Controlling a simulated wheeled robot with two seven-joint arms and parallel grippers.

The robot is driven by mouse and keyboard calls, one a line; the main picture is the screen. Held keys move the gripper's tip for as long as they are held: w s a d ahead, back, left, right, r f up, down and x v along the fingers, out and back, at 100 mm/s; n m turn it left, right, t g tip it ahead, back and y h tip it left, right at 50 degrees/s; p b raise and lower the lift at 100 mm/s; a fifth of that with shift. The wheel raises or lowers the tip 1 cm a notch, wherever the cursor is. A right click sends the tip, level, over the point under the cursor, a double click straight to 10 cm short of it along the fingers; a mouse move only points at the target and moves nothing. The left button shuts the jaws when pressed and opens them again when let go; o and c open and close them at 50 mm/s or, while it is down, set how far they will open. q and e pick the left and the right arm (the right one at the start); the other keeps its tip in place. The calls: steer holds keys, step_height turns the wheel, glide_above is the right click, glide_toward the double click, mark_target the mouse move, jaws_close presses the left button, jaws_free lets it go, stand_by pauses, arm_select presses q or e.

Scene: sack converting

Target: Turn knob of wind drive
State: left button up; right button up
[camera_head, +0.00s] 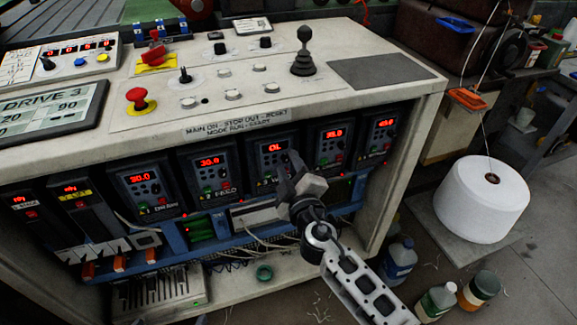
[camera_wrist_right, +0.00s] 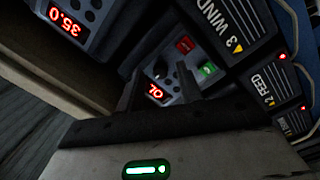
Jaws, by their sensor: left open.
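The wind drive (camera_head: 268,155) is the middle unit in the cabinet's row, with a red OL display. In the right wrist view, its label reads 3 WIND (camera_wrist_right: 222,28), beside red and green buttons. Its dark knob (camera_wrist_right: 160,71) shows dimly between the finger tips. My right gripper (camera_head: 296,178) is in front of this drive and hides its lower part. Its two fingers (camera_wrist_right: 162,90) stand apart with nothing between them. I cannot tell whether they touch the knob. Only what seem to be tips of my left gripper (camera_head: 172,321) show at the bottom edge.
Neighbouring drives (camera_head: 143,188) sit close on both sides. The cabinet top (camera_head: 290,95) overhangs them, with a red stop button (camera_head: 137,97) and a joystick (camera_head: 303,55). Loose cables (camera_head: 265,240) hang below. A white spool (camera_head: 482,200) and bottles (camera_head: 398,262) stand at right.

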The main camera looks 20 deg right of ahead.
jaws_close()
arm_select(q)
steer(key=shift+r, duration=0.15)
arm_select(e)
steer(key=shift+n+b, duration=0.6)
steer(key=shift+n, duration=1.3)
steer(key=shift+n+b, duration=0.5)
steer(key=shift+n, duration=0.4)
steer(key=shift+n+t, duration=0.3)
steer(key=shift+n, duration=0.8)
arm_select(q)
steer(key=shift+d+f, duration=0.1)
steer(key=shift+f, duration=0.4)
arm_select(e)
steer(key=shift+n, duration=0.9)
